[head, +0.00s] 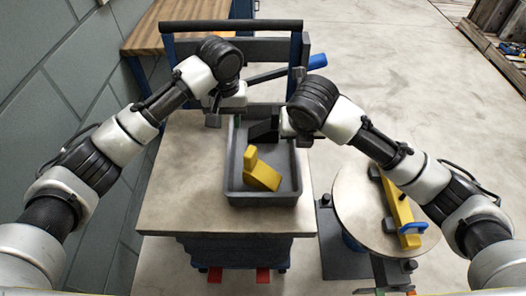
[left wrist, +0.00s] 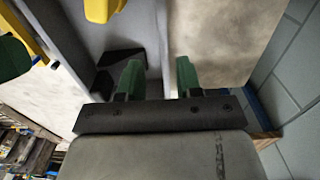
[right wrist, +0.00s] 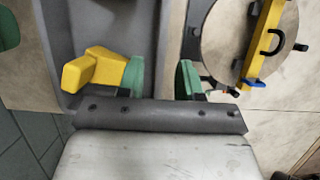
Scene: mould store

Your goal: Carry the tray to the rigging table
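The grey tray (head: 232,185) sits on a pale-topped table (head: 185,190). In it are a yellow angled block (head: 264,178) and a black angled piece (head: 262,131). My left gripper (head: 222,112) is at the tray's far left; in the left wrist view its green fingers (left wrist: 158,80) are open, one on each side of the tray wall (left wrist: 166,45). My right gripper (head: 293,130) is at the far right; in the right wrist view its fingers (right wrist: 161,78) stand apart with the right wall (right wrist: 172,40) between them. I cannot tell which surface is the rigging table.
A round table (head: 360,205) with a yellow bar (head: 398,208) and blue handle stands close on the right. A dark rail frame (head: 265,25) rises behind the tray. A wooden bench (head: 180,22) is at the back left, beside a grey wall. Open floor (head: 385,70) lies at the back right.

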